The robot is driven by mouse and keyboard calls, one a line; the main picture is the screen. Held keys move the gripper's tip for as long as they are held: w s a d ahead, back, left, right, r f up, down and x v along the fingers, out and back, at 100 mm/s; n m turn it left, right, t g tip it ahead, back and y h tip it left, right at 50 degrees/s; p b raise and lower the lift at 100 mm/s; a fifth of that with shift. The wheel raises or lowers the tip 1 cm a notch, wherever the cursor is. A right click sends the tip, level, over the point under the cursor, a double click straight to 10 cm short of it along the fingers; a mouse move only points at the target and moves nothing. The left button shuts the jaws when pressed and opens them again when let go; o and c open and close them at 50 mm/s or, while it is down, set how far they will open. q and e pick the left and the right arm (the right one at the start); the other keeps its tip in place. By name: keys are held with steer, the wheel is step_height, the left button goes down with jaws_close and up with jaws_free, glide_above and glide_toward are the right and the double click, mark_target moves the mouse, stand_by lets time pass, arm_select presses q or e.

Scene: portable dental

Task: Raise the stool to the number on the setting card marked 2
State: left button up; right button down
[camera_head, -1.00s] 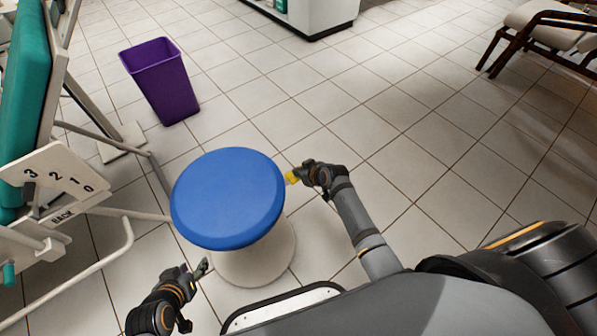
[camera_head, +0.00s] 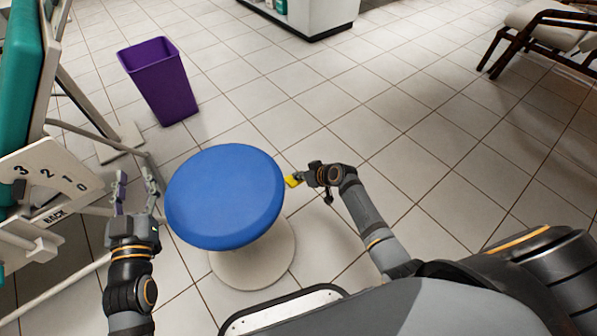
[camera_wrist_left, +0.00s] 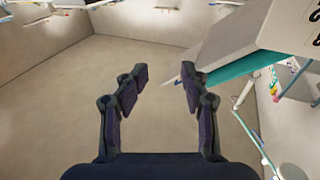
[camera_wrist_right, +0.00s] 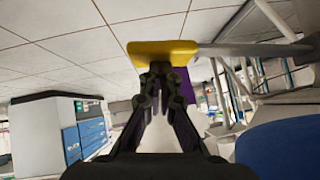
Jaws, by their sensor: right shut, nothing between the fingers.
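The stool has a round blue seat (camera_head: 224,195) on a pale base (camera_head: 252,258). A yellow paddle (camera_head: 292,181) shows at the seat's right edge. In the right wrist view the yellow paddle (camera_wrist_right: 162,51) sits on a grey rod reaching right, towards the blue seat (camera_wrist_right: 285,148). My right gripper (camera_head: 303,178) is shut and empty, its fingertips (camera_wrist_right: 160,72) at the paddle's lower edge; I cannot tell whether they touch. My left gripper (camera_head: 136,184) is open and empty, left of the seat. It also shows open in the left wrist view (camera_wrist_left: 163,78). I see no setting card.
A plate (camera_head: 48,178) marked 3, 2, 1, 0 and BACK is on the teal chair (camera_head: 18,95) at left, close to my left gripper. A purple bin (camera_head: 163,85) stands behind the stool.

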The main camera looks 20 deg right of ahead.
steer(key=shift+s+f, duration=0.15)
steer(key=shift+f, duration=0.2)
arm_select(q)
step_height(320, 180, up, 2)
steer(key=shift+s+r+t, duration=0.1)
steer(key=shift+s+t, duration=0.05)
steer(key=shift+t, duration=0.35)
arm_select(e)
steer(key=shift+s, duration=0.1)
steer(key=shift+s+f, duration=0.1)
steer(key=shift+f, duration=0.1)
stand_by(3.7)
steer(key=shift+s+d+r, duration=0.15)
steer(key=shift+s+d, duration=0.05)
arm_select(q)
steer(key=shift+f, duration=0.2)
arm_select(e)
steer(key=r+v, duration=0.1)
steer(key=v, duration=1)
steer(key=shift+w+r, duration=0.2)
